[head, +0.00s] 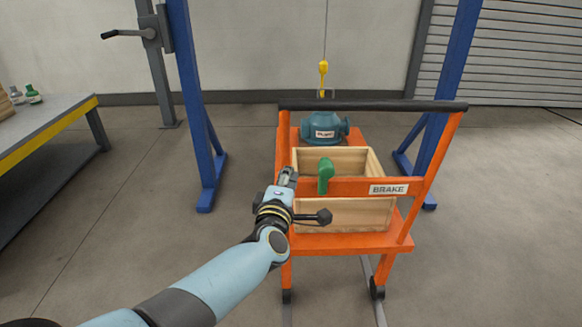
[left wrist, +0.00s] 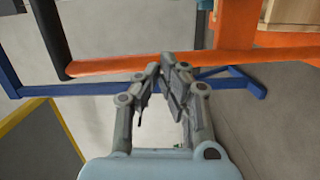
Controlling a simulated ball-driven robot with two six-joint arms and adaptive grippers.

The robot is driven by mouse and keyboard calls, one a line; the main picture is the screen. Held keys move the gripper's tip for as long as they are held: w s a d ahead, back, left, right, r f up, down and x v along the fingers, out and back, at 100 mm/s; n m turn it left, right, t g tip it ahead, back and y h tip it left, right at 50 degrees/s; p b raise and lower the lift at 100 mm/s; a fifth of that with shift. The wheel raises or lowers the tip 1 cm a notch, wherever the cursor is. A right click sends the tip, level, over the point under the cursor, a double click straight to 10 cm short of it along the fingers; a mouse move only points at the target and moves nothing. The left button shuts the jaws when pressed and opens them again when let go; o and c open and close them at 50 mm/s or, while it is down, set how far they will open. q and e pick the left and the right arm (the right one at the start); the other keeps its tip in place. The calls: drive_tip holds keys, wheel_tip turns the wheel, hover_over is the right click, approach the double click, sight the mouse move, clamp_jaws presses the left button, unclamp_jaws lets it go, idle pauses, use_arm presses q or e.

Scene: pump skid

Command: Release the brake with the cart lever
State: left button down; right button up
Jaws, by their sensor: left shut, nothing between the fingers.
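The orange cart (head: 350,243) stands ahead, with a black push handle (head: 372,106) across its top. A green lever (head: 326,175) stands upright at the cart's orange crossbar, left of the white BRAKE label (head: 388,189). My left gripper (head: 288,176) is at the cart's left upright, to the left of the lever and apart from it. In the left wrist view its fingers (left wrist: 161,67) are shut and empty, with the tips close to an orange cart bar (left wrist: 180,60); contact cannot be told. The lever cannot be made out there. My right gripper is not in view.
A wooden crate (head: 350,215) and a teal pump (head: 323,128) ride on the cart. A yellow hook (head: 323,70) hangs above the pump. Blue gantry posts (head: 190,90) stand either side. A workbench (head: 45,120) is at left. Floor right of the cart is clear.

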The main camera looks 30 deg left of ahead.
use_arm(q)
drive_tip(key=shift+d+v, duration=0.2)
drive_tip(key=shift+v, duration=3.15)
drive_tip(key=s+f+m+g+h, duration=0.25)
drive_tip(key=s+f+m, duration=0.35)
drive_tip(key=s+f, duration=0.6)
drive_tip(key=s+f+m+g+h, duration=0.2)
drive_tip(key=s+f+m+g, duration=0.25)
drive_tip(key=s+f, duration=0.7)
drive_tip(key=s+a+f+m+g, duration=0.1)
drive_tip(key=s+f+m+g, duration=0.3)
drive_tip(key=s+f, duration=0.3)
drive_tip(key=s+a+f+m+g, duration=0.2)
drive_tip(key=s+f+m+g, duration=0.3)
drive_tip(key=s, duration=1.3)
wheel_tip(320, 180, down, 2)
drive_tip(key=shift+f+m+h, duration=0.15)
drive_tip(key=shift+m+h, duration=0.2)
drive_tip(key=shift+m, duration=0.7)
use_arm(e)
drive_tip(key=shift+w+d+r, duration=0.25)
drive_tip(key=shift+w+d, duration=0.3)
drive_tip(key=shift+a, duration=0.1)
